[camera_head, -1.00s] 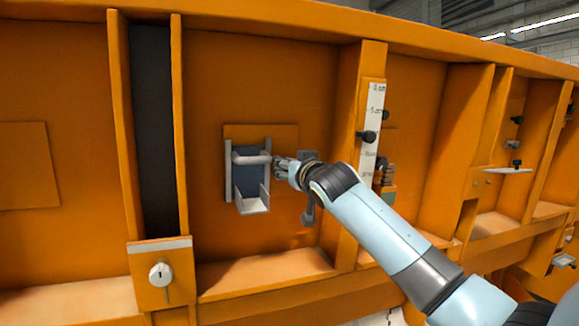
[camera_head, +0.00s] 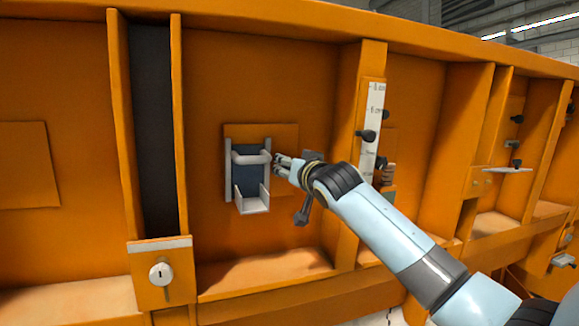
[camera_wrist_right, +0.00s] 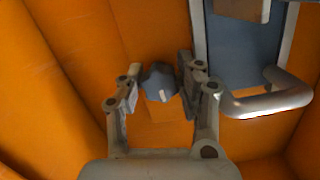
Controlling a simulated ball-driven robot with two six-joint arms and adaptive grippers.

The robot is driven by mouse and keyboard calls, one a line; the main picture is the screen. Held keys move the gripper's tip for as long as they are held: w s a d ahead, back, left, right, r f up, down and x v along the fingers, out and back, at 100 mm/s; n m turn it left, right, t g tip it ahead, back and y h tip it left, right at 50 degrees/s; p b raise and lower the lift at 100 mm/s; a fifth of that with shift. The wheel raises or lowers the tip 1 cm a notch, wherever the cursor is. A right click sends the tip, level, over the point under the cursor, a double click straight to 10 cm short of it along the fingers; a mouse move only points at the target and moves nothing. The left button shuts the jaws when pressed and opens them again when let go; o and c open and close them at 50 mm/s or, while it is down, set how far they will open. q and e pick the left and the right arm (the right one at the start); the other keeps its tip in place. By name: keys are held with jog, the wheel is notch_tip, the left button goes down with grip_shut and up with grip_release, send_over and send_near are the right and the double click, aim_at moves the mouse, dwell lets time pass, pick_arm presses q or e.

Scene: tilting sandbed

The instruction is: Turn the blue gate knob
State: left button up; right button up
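The blue knob (camera_wrist_right: 159,82) shows in the right wrist view, small and blue-grey with a pale mark, in front of an orange plate. It sits between the two fingers of my right gripper (camera_wrist_right: 160,78), which stand apart on either side of it with narrow gaps. In the head view my right gripper (camera_head: 279,163) is just right of the blue gate (camera_head: 247,176); I cannot make out the knob there. The gate has a pale frame and a pale bar handle (camera_wrist_right: 270,103), right of the fingers in the wrist view. My left gripper is not in view.
The orange wall has upright ribs (camera_head: 350,150) close to my right arm. A white scale strip (camera_head: 373,130) with a black knob (camera_head: 366,136) is right of the gate. A white knob (camera_head: 161,273) is at lower left. Sand (camera_head: 262,270) lies below the gate.

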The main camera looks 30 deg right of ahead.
jog(key=o, duration=0.4)
jog(key=shift+f, duration=0.2)
jog(key=shift+r, duration=0.1)
jog(key=v, duration=1.2)
